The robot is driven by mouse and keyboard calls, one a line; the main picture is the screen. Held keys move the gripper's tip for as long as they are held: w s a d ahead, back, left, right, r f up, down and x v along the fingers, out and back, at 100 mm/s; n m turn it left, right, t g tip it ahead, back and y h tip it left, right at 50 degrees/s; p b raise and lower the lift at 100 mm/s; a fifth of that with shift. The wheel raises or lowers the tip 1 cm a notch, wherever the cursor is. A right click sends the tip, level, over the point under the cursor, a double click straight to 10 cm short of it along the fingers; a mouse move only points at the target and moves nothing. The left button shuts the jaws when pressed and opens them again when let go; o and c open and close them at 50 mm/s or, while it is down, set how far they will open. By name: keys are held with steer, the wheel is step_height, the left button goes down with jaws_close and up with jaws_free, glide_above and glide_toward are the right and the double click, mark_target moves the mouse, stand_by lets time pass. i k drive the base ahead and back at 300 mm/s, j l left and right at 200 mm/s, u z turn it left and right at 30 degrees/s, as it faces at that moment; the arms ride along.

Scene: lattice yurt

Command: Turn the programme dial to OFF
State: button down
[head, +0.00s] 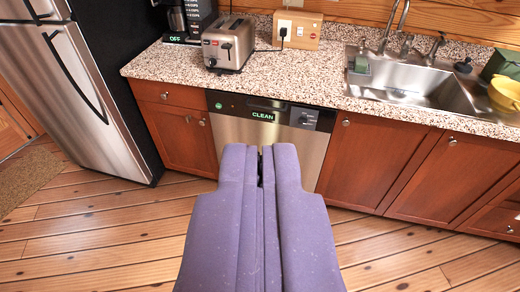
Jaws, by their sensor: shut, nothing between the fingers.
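A dishwasher (290,136) with a steel front is built in under the counter. Its dark top panel has a lit display (263,115) reading CLEAN, a green light at the left and a small dial (308,117) at the right. The marks around the dial are too small to read. My purple gripper (259,150) is shut and empty. In the picture it covers the lower middle of the dishwasher front, below the panel. It looks apart from the dial.
A fridge (70,85) stands at the left. The speckled counter (180,68) holds a toaster (229,44), a coffee maker (188,18) with an OFF display, and a sink (420,82). Wooden cabinets (372,160) flank the dishwasher. The plank floor (100,240) in front is clear.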

mark_target(303, 120)
steer(key=i+l+u, duration=0.1)
steer(key=i+l, duration=0.25)
steer(key=i+l+u, duration=0.15)
steer(key=i+l, duration=0.2)
steer(key=i+l+u, duration=0.1)
steer(key=i+l, duration=0.3)
steer(key=i+l+u, duration=0.1)
steer(key=i+l, duration=0.25)
steer(key=i+l+u, duration=0.15)
steer(key=i+l, duration=0.15)
steer(key=l, duration=0.25)
steer(key=i+l+u, duration=0.1)
steer(key=i+l, duration=0.2)
steer(key=l, duration=0.2)
